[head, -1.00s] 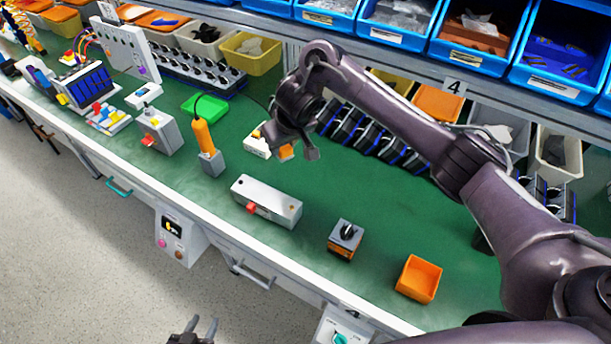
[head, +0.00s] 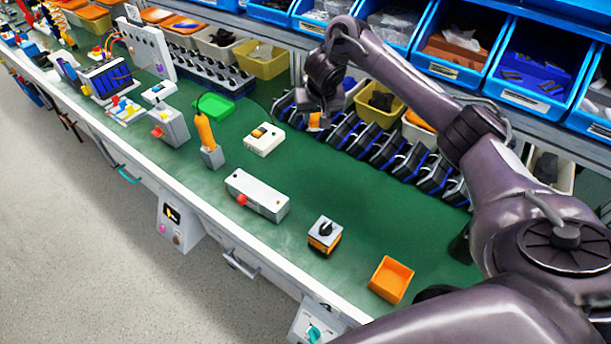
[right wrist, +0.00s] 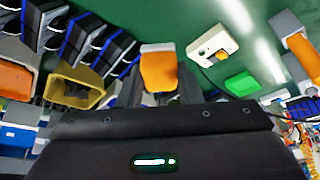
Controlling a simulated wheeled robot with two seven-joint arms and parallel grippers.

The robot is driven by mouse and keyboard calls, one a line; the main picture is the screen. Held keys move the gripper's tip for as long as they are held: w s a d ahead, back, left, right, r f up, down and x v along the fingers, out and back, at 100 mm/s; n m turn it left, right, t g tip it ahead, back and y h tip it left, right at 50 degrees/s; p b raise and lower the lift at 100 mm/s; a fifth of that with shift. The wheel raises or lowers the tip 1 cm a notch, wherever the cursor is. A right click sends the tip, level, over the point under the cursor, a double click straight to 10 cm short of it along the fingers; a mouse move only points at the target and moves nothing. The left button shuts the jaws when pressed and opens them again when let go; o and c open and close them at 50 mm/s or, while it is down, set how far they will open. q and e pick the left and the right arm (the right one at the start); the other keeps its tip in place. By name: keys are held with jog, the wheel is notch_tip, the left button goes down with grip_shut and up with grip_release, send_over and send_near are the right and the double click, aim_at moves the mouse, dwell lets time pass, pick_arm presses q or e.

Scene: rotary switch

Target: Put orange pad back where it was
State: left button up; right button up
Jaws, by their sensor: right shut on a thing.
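The orange pad (right wrist: 158,72) is a small orange block with a pale grey edge. In the right wrist view it sits between the fingers of my right gripper (right wrist: 160,95). In the head view the orange pad (head: 315,121) shows just below my right gripper (head: 317,112), which is shut on it. The gripper is over the far part of the green bench, close to the row of black and blue bins. Whether the pad touches anything below is unclear. My left gripper is not in view.
A white box with a yellow switch (head: 264,139) stands left of the gripper. A grey box with a red button (head: 257,195), a rotary switch (head: 324,235) and an orange tray (head: 391,279) stand nearer. Black-blue bins (head: 362,139) line the back. The green bench (head: 370,205) between is clear.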

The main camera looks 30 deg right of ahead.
notch_tip(320, 180, down, 15)
jog(key=b, duration=1)
jog(key=shift+w+b, duration=0.1)
jog(key=shift+b, duration=0.3)
jog(key=shift+f+b, duration=0.35)
jog(key=shift+f, duration=2.15)
jog(key=shift+f, duration=0.1)
jog(key=o, duration=1.1)
jog(key=shift+c, duration=0.2)
